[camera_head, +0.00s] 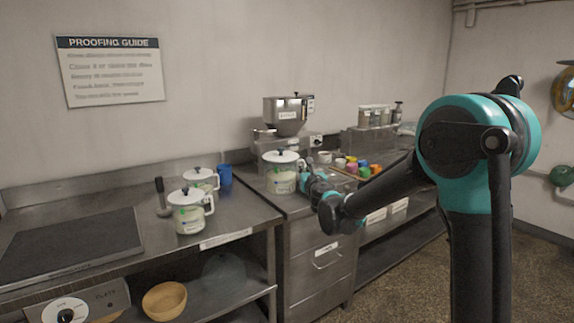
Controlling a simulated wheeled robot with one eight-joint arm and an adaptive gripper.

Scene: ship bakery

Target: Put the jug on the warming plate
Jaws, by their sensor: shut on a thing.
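A white-lidded jug (280,178) with a green and white label stands upright at the middle counter, or just above it; I cannot tell which. My gripper (303,174) is at the right side of this jug and shut on it, seemingly at its handle, which is mostly hidden. Two similar lidded jugs with handles, a front jug (188,219) and a back jug (203,182), stand on the left counter. The warming plate (70,247) appears to be the flat dark plate at the far left, with a dial panel below its front. Its visible top is bare.
A ladle (161,198) and a blue cup (225,175) are near the two left jugs. A steel hopper machine (286,118) stands behind the held jug. Several colourful small items (358,166) lie to the right. A wooden bowl (165,301) sits on the lower shelf.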

